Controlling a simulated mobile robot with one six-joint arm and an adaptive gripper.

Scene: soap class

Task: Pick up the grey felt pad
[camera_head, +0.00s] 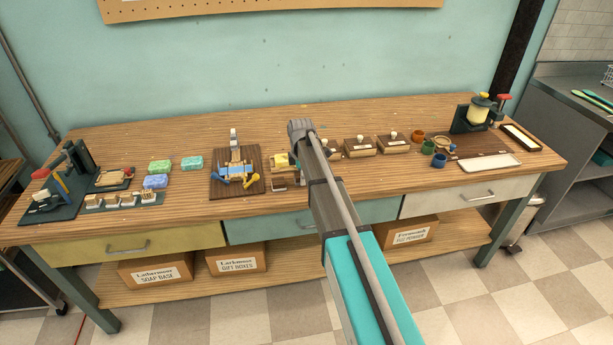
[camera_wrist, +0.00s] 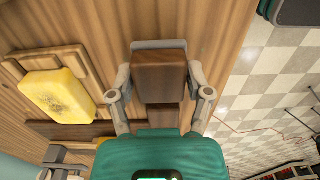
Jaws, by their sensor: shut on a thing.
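My gripper (camera_wrist: 160,82) is shut on a brown wooden block with a grey layer along its far edge in the wrist view. This grey layer (camera_wrist: 158,45) looks like the grey felt pad. One grey finger presses on each side of the block. In the head view my arm reaches over the table's front edge and hides the fingertips and the held block, so I cannot tell its height there. A yellow soap bar (camera_wrist: 58,93) on a slatted wooden rack lies left of the gripper in the wrist view.
The wooden workbench (camera_head: 120,220) holds a press at far left, green and blue soaps (camera_head: 160,167), a brown board with a blue-and-yellow tool (camera_head: 237,172), stamp boxes (camera_head: 360,148), small cups (camera_head: 438,160) and a white tray (camera_head: 489,163). The table's front edge lies beneath my arm.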

